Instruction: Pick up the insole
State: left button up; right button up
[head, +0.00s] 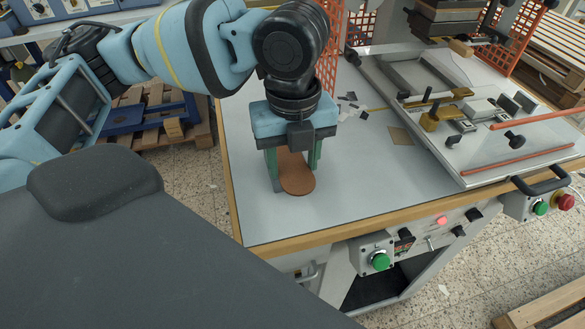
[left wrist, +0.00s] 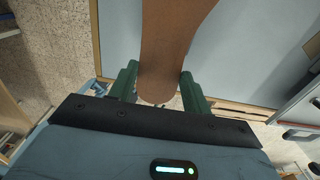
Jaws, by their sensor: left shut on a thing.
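The brown insole (head: 298,180) is at the left part of the grey tabletop (head: 350,205), below my left gripper (head: 293,168). My left gripper points down, with its green fingers on either side of the insole, and is shut on it. In the left wrist view the insole (left wrist: 172,45) stretches away from between the two green fingers (left wrist: 160,84), its rounded end near the palm. I cannot tell whether it touches the tabletop or is just above it. Its upper part in the head view is hidden by the gripper. My right gripper is not in view.
A stamping press with a metal bed (head: 450,120) stands on the right of the table. A green button box (head: 378,256) is on the front edge. The front left tabletop is clear.

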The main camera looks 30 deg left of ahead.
pick_arm(q)
jog(key=s+d+r, duration=0.2)
jog(key=s+d, duration=0.6)
jog(key=d, duration=0.5)
jog(key=shift+d+p, duration=0.4)
jog(key=shift+p, duration=0.05)
